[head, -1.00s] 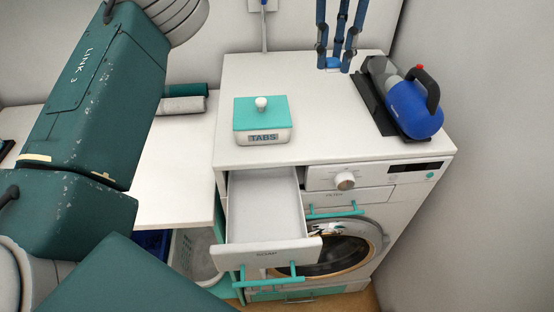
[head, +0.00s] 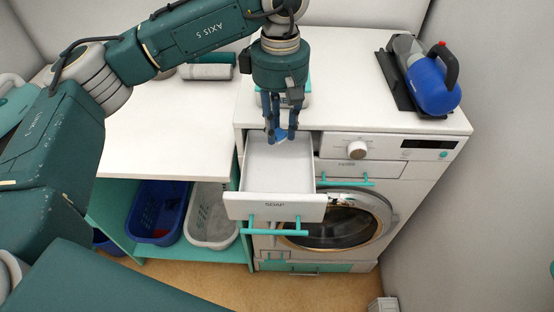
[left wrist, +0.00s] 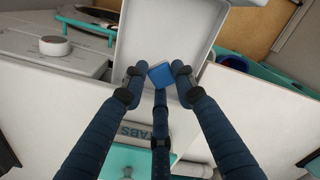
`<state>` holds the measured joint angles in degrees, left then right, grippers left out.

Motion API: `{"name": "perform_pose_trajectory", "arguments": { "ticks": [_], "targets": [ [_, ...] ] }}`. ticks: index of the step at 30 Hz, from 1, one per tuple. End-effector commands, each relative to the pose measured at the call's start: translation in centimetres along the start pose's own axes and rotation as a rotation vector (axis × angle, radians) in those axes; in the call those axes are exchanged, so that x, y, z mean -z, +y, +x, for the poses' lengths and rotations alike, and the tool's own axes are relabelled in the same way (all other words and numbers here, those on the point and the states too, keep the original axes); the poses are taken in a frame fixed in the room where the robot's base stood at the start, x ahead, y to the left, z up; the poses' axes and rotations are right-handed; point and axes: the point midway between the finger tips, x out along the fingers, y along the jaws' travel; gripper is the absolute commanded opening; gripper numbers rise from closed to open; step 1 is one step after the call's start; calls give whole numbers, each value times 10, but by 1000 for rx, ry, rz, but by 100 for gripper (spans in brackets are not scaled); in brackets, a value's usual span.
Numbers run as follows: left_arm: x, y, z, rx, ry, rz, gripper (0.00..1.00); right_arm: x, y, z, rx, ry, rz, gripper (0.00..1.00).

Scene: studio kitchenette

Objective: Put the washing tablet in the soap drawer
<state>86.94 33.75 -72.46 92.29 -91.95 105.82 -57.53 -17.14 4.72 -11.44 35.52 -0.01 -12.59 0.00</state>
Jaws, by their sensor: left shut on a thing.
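The washing tablet is a small blue block (left wrist: 160,75) between the fingertips of my left gripper (left wrist: 158,82). In the head view my left gripper (head: 277,132) points down over the back part of the open soap drawer (head: 275,205), shut on the tablet (head: 282,134). The drawer is pulled out and its visible inside is empty. Its white tray also shows in the left wrist view (left wrist: 165,35), beyond the fingertips. The tablet's exact height over the drawer floor is hard to tell. My right gripper is not in view.
The tabs box (left wrist: 128,155) stands on the washer top behind the drawer, mostly hidden by my gripper in the head view. A blue bottle-like appliance (head: 432,85) is at the back right. Blue and white baskets (head: 157,210) sit under the counter.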

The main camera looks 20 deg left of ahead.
Motion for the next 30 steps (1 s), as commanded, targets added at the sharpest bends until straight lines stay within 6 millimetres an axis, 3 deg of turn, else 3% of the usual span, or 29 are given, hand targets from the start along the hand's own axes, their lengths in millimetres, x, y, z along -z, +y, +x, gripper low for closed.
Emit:
{"name": "perform_pose_trajectory", "arguments": {
  "ticks": [3, 9, 16, 24, 30],
  "targets": [
    [0, -2, 29, 6, -2, 1, 10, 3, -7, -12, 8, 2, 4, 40],
    [0, -1, 66, 3, -1, 1, 10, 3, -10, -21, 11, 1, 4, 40],
    [0, 0, 83, 2, -1, 1, 10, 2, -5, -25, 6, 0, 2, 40],
    [0, -1, 117, 2, 0, 1, 10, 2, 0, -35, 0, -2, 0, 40],
    [0, 0, 118, 0, 0, 1, 10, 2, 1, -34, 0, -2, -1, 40]
  ]
}}
